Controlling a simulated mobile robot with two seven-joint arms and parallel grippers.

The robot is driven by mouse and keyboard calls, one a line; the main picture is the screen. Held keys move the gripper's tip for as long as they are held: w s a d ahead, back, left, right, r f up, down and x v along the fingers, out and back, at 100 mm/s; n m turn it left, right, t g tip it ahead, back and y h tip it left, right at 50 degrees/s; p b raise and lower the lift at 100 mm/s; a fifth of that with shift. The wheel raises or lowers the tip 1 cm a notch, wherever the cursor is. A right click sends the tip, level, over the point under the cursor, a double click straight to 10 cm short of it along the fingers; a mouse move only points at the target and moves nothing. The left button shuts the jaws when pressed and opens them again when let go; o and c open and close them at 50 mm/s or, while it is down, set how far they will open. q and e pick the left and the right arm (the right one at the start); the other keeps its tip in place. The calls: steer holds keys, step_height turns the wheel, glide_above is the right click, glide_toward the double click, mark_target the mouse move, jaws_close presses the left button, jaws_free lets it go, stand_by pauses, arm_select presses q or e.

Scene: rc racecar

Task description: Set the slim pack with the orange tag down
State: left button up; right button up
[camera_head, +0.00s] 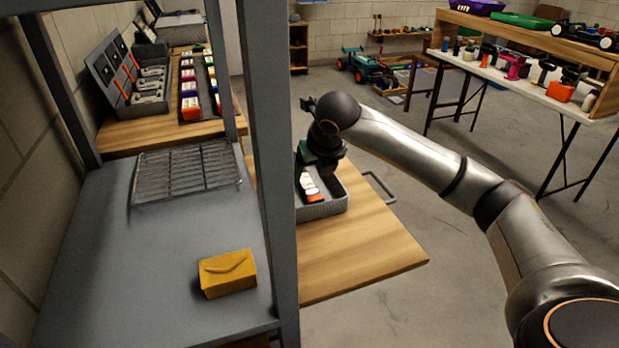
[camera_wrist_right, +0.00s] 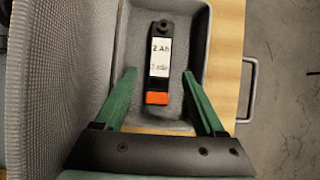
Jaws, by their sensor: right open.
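The slim pack (camera_wrist_right: 159,65) is black with a white label and an orange tag at its near end. It lies inside a grey tray (camera_wrist_right: 197,60) in the right wrist view. In the head view the slim pack (camera_head: 310,187) shows partly below my right gripper (camera_head: 312,165), in the grey tray (camera_head: 325,210) on a wooden board. My right gripper (camera_wrist_right: 158,95) is open, with its green fingers apart on either side of the pack's tagged end and clear of it. The fingers hide part of the tray in the head view. My left gripper is not in view.
A grey frame post (camera_head: 265,150) stands close left of the tray. A grey shelf (camera_head: 130,270) holds a wire rack (camera_head: 187,170) and a yellow block (camera_head: 228,273). The wooden board (camera_head: 375,245) has free room at front right. A workbench (camera_head: 530,85) with tools stands at the back right.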

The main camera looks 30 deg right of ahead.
steer(key=d+v, duration=0.1)
steer(key=v, duration=0.7)
steer(key=shift+a+p, duration=0.3)
steer(key=shift+a, duration=0.2)
steer(key=shift+c, duration=0.3)
